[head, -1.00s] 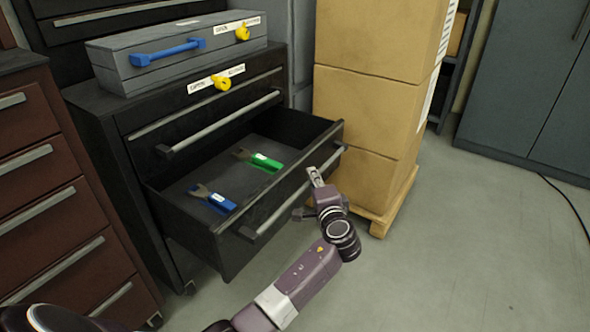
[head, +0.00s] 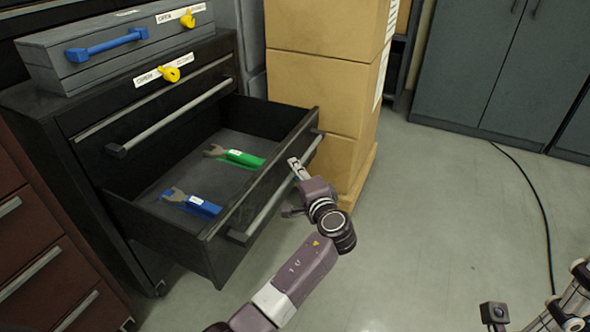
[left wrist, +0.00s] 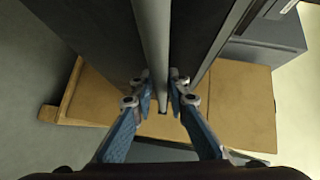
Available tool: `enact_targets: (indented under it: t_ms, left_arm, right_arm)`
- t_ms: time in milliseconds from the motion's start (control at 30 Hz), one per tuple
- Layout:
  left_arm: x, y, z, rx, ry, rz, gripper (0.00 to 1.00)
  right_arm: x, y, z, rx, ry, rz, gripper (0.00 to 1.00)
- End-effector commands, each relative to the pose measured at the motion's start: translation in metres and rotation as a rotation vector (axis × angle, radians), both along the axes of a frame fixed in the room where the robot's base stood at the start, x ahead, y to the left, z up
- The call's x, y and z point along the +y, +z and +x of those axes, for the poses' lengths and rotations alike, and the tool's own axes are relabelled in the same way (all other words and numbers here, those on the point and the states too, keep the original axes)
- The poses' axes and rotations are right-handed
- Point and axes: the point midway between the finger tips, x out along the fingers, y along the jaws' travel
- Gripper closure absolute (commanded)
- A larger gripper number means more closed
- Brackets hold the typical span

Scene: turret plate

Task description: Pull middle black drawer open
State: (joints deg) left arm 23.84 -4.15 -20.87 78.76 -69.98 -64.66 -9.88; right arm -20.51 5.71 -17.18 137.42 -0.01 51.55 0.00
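The black cabinet (head: 60,140) stands at the left. Its drawer (head: 226,232) below the upper closed one is pulled well out. A blue-handled tool (head: 192,204) and a green-handled tool (head: 236,157) lie inside. My left gripper (head: 296,190) is at the bar handle (head: 268,208) on the drawer front, near its right end. In the left wrist view the two fingers (left wrist: 161,92) sit close on either side of the handle bar (left wrist: 152,35), shut on it.
A grey case (head: 50,60) with a blue handle sits on the cabinet. Stacked cardboard boxes (head: 315,75) stand on a pallet beside the drawer. A dark red cabinet (head: 30,240) is at left. Floor (head: 440,220) is clear right of the gripper. Unclear metal parts (head: 568,308) show lower right.

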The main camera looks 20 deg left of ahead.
Motion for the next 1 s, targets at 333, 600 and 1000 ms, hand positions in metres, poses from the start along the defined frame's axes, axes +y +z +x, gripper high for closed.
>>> enact_targets:
  t_ms: [333,600,1000]
  left_arm:
    - [0.000,0.000,0.000,-0.001,0.000,0.001,0.71]
    - [-0.018,0.003,-0.022,0.001,-0.001,-0.002,0.71]
    - [-0.047,0.010,-0.057,0.000,0.001,0.000,0.71]
  right_arm:
    - [0.000,0.003,-0.001,-0.014,-0.001,0.000,1.00]
    - [0.000,0.003,-0.001,-0.012,-0.001,0.001,1.00]
    - [0.000,0.002,-0.001,-0.009,0.001,0.000,1.00]
